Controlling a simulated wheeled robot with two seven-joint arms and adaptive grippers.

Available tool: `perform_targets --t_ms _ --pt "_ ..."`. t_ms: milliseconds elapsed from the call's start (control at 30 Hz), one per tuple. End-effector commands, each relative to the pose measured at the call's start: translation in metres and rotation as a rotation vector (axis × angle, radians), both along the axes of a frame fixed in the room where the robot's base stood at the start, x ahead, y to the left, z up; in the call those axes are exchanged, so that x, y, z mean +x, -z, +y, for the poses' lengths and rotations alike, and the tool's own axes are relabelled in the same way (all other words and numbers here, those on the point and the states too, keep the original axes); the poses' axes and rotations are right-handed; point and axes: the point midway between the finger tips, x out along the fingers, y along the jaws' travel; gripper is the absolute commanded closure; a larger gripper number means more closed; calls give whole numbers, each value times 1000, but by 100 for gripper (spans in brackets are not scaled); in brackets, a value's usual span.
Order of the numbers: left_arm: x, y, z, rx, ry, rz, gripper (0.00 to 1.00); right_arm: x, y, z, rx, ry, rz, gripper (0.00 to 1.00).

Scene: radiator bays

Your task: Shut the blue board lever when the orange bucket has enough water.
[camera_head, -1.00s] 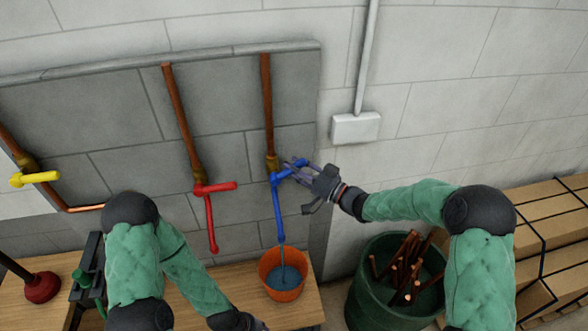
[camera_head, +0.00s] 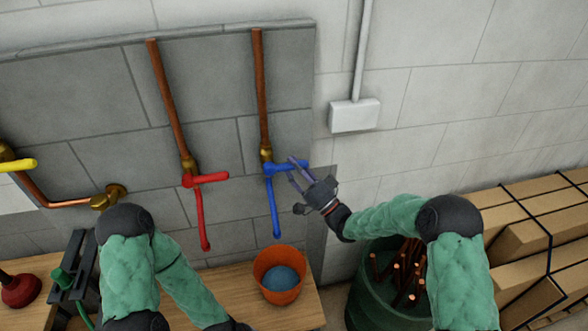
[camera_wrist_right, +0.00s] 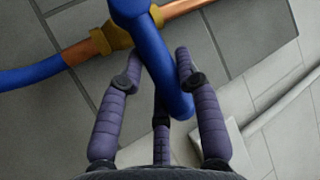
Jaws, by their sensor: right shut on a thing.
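The blue tap's lever (camera_head: 284,168) points right, near level, from a brass joint on a copper pipe. My right gripper (camera_head: 298,174) is at the lever's free end. In the right wrist view the blue lever (camera_wrist_right: 155,65) runs between my fingers (camera_wrist_right: 160,90), which are shut on it. The tap's blue spout (camera_head: 274,212) hangs above the orange bucket (camera_head: 264,270). The bucket stands upright on the wooden bench with blue water (camera_head: 281,279) well below its rim. No stream shows under the spout. My left gripper's fingers are out of frame at the bottom edge.
A red tap (camera_head: 205,180) is left of the blue one, and a yellow tap (camera_head: 18,165) is at the far left. A green bin (camera_head: 372,290) with copper pipe pieces stands right of the bench (camera_head: 235,272). Boxes (camera_head: 540,235) are stacked at right.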

Motion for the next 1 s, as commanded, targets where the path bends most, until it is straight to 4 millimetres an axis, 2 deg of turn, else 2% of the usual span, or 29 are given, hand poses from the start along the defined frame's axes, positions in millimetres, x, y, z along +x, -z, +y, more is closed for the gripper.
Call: perform_targets --t_ms 400,433,500,533,867,1000 --pt "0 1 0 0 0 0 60 0 1 -1 14 -1 6 100" --pt "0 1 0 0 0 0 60 0 1 -1 14 -1 6 64" --pt "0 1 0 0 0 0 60 0 1 0 14 -1 6 44" --pt "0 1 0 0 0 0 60 0 1 0 14 0 6 41" --pt "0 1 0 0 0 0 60 -1 1 -1 11 -1 5 41" --pt "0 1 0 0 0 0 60 -7 7 -8 10 1 7 41"
